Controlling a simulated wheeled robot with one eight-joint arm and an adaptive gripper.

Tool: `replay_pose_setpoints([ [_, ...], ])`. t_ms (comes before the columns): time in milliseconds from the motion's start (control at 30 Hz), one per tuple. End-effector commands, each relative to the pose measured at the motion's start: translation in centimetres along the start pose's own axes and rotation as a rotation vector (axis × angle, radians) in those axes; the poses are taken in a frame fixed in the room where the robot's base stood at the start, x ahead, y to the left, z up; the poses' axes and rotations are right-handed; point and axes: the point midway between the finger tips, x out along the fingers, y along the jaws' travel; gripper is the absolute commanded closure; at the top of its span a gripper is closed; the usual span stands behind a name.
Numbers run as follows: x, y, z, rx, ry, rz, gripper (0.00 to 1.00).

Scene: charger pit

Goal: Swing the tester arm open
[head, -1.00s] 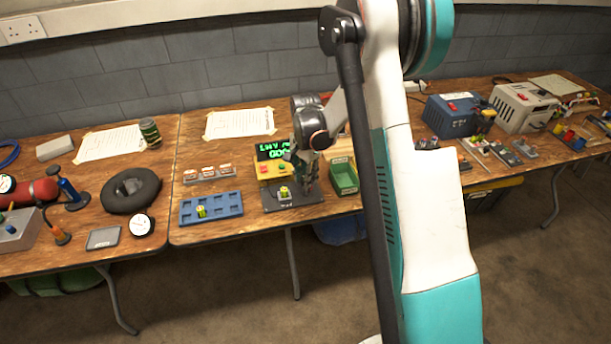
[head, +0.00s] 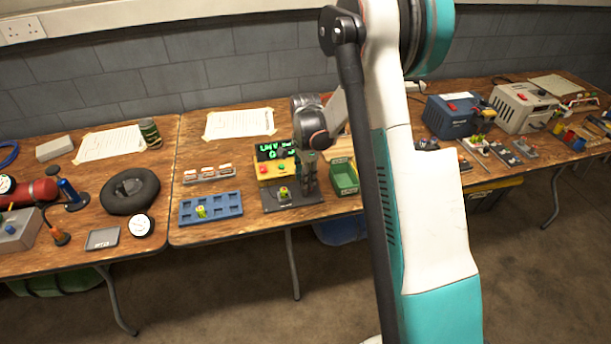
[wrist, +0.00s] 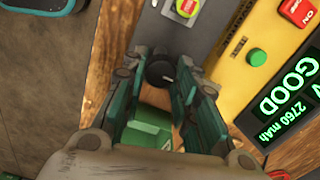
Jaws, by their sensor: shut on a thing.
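The tester is a yellow box (head: 272,171) with a lit green display, on a dark grey base plate (head: 285,204). In the wrist view, its yellow face (wrist: 262,58) carries a green button, a red switch and the reading "GOOD 2760 mAh". A green-yellow cell (wrist: 187,6) sits on the grey plate, seen also in the head view (head: 283,192). My gripper (head: 309,190) points down at the plate's right side. In the wrist view, its teal fingers (wrist: 160,78) close around the tester arm's black knob (wrist: 158,68). The rest of the tester arm is mostly hidden.
A green bin (head: 344,178) stands close to the right of my gripper and shows under the fingers in the wrist view (wrist: 148,128). A blue tray (head: 211,208) with one cell lies left of the plate. Small labelled blocks (head: 208,174) stand behind it.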

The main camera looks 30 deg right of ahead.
Motion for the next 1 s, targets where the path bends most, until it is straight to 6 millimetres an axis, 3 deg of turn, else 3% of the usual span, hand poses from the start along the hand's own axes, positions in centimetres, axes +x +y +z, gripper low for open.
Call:
replay_pose_setpoints([
  [67,0.0,0.0,0.0,0.001,0.000,-0.001,1.00],
  [100,0.0,0.0,0.0,0.001,0.000,-0.001,0.71],
  [200,0.0,0.0,0.0,0.000,0.000,-0.001,0.52],
  [633,-0.7,0.0,0.0,0.000,0.000,0.000,0.52],
  [1000,-7.5,0.0,0.0,0.000,0.000,0.000,0.52],
])
